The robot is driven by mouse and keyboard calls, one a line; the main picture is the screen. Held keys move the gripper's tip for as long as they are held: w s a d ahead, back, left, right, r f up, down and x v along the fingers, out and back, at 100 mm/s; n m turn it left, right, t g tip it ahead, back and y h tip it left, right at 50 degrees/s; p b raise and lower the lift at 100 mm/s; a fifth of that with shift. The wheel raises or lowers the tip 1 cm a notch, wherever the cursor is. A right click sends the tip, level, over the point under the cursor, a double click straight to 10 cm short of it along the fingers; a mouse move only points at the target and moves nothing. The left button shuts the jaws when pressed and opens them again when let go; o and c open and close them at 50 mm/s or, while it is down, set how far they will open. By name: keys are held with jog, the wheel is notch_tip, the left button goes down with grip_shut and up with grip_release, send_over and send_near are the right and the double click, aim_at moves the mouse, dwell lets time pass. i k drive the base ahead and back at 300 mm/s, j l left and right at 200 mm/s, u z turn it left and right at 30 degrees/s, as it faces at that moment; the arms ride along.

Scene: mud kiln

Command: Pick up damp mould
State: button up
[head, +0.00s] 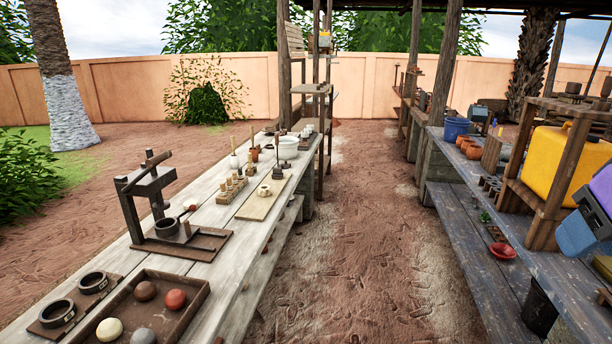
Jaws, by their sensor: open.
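Two dark round ring-shaped pieces, which look like moulds, lie on a thin brown board at the near left end of the long grey plank table. The nearer ring (58,313) is at the lower left, and the farther ring (92,283) is just beyond it. I cannot tell from their look which, if either, is the damp mould. Both seem to lie flat on the board, apart from each other.
A tray (196,316) of several clay balls lies right of the rings. A dark lever press (150,200) stands beyond. Pegs and pots fill the far table. A sandy aisle (345,250) is clear. Right shelves hold a yellow container (556,160) and a red bowl (502,251).

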aim_at(263, 190)
jog(key=i+u, duration=0.1)
jog(key=i, duration=0.5)
jog(key=i+l+u, duration=0.15)
jog(key=i, duration=0.4)
jog(key=i+l+u, duration=0.1)
jog(key=i, duration=0.5)
jog(key=i+l+u, duration=0.25)
jog(key=i+u, duration=0.15)
jog(key=i+l+u, duration=0.75)
jog(key=i+l, duration=0.1)
jog(key=l, duration=0.05)
